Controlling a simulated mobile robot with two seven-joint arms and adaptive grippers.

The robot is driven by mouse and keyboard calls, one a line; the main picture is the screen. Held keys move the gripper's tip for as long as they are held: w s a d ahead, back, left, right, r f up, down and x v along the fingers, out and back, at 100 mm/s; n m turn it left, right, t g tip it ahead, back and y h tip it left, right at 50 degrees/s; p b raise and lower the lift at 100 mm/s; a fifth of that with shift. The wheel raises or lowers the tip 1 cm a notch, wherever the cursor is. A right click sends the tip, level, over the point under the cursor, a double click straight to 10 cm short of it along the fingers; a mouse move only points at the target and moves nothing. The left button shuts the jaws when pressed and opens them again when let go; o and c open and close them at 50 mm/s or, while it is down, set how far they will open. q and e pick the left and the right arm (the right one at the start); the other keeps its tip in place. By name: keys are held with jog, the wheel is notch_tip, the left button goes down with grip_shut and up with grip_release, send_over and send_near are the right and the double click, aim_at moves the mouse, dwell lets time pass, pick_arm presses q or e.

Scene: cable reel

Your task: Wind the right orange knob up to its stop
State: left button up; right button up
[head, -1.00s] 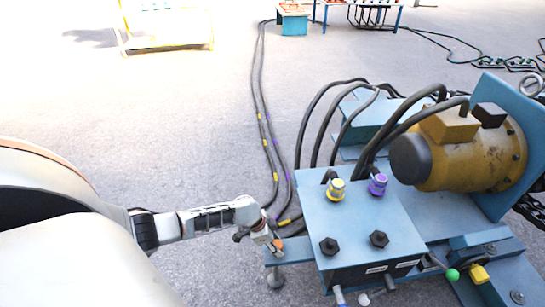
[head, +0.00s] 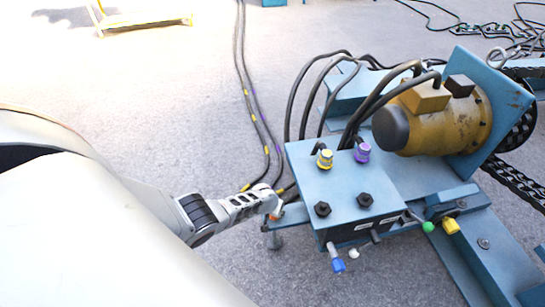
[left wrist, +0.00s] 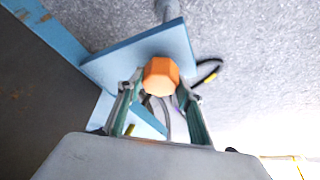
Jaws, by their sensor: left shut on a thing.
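An orange knob (left wrist: 161,75), faceted, sits at a blue plate (left wrist: 115,68) in the left wrist view. My left gripper (left wrist: 160,88) has one finger on each side of it and is shut on it. In the head view the knob (head: 277,215) is a small orange patch at the left end of the blue frame, mostly hidden by my left gripper (head: 271,205). No other orange knob shows, and how far this one is wound cannot be told. My right gripper is not in view.
A blue control box (head: 345,190) with yellow and purple connectors stands right of my left gripper. A yellow motor (head: 440,120) sits behind it. Black cables (head: 250,100) run across the floor. The grey floor left of them is mostly clear.

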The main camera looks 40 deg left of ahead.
pick_arm(q)
jog(key=n, duration=0.1)
jog(key=n+y, duration=0.1)
jog(key=shift+s+d+f+n+g, duration=0.2)
jog(key=shift+n+g, duration=0.1)
jog(key=shift+n, duration=0.1)
jog(key=n, duration=0.2)
jog(key=shift+f+n+g+y+b, duration=0.1)
jog(key=shift+n+g+y+b, duration=0.2)
jog(key=shift+n+y+b, duration=0.1)
jog(key=n, duration=0.1)
jog(key=n+b, duration=0.1)
jog(key=shift+s+f+n+g+y, duration=0.1)
jog(key=shift+s+n+g+y, duration=0.05)
jog(key=shift+n+g+y, duration=0.2)
jog(key=n+g+b, duration=0.1)
jog(key=n, duration=0.1)
jog(key=shift+n+y, duration=0.25)
jog(key=shift+n, duration=0.1)
jog(key=shift+n+g+b, duration=0.25)
jog(key=shift+n+b, duration=0.15)
jog(key=shift+n, duration=0.1)
jog(key=shift+r, duration=0.2)
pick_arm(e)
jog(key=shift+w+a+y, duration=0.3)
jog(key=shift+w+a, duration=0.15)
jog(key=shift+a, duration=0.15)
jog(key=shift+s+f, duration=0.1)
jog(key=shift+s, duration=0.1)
